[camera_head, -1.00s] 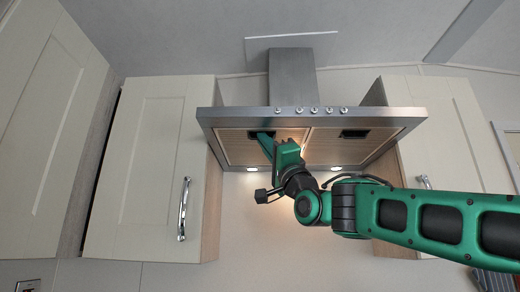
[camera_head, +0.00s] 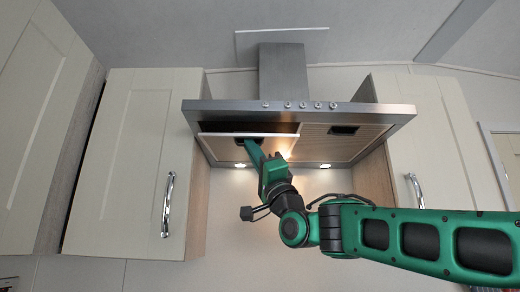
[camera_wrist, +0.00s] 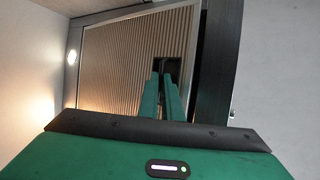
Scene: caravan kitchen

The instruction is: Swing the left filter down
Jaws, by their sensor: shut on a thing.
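The range hood (camera_head: 300,112) hangs on the wall between two cupboards. Its left filter (camera_head: 222,148) is tilted down at the front edge, with a dark gap between that edge and the hood. In the wrist view the ribbed filter (camera_wrist: 118,55) fills the upper middle, with a dark handle recess (camera_wrist: 168,66). My gripper (camera_head: 250,143) reaches up from below to this recess; in the wrist view its green fingers (camera_wrist: 163,82) are close together at it, shut on the filter's handle. The fingertips are partly hidden in the recess. The right filter (camera_head: 340,142) is flush in the hood.
A cupboard with a handle (camera_head: 168,204) stands left of the hood, and another with a handle (camera_head: 415,190) stands right. Knobs (camera_head: 299,105) line the hood's front. Lit lamps (camera_head: 325,166) sit at the hood's rear underside. The space below the left filter holds only my arm.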

